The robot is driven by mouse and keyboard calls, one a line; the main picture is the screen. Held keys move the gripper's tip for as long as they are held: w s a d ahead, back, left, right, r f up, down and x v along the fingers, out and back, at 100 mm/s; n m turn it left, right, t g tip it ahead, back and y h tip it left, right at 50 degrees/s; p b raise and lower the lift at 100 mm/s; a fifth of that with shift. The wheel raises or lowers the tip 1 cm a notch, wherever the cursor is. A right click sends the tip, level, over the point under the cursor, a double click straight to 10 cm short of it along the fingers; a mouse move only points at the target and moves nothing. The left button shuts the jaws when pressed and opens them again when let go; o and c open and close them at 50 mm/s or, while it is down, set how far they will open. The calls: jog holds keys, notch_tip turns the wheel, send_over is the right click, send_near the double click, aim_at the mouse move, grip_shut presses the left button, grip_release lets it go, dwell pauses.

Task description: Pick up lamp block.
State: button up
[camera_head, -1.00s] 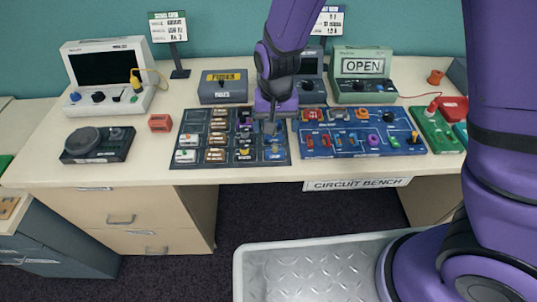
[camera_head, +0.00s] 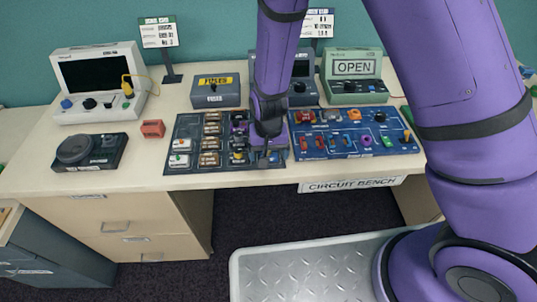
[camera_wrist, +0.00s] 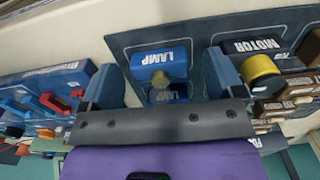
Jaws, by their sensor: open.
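The lamp block (camera_wrist: 153,59) is blue, with a LAMP label and a brass-coloured knob on top. In the wrist view it sits on the dark parts mat (camera_wrist: 122,42), between my two spread fingers. My gripper (camera_wrist: 163,78) is open, with one finger to each side of the block and visible room beside it. In the head view my gripper (camera_head: 264,156) is low over the front right corner of the mat (camera_head: 190,144) and largely hides the lamp block.
A block with a yellow cylinder (camera_wrist: 261,67) stands right of my right finger in the wrist view. The blue circuit board (camera_head: 345,149) lies close to the right of the mat. An orange-red block (camera_head: 152,128) sits left. Bare table shows in front.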

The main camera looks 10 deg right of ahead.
jog(key=shift+f, duration=0.25)
jog(key=c, duration=1)
jog(key=shift+r, duration=0.15)
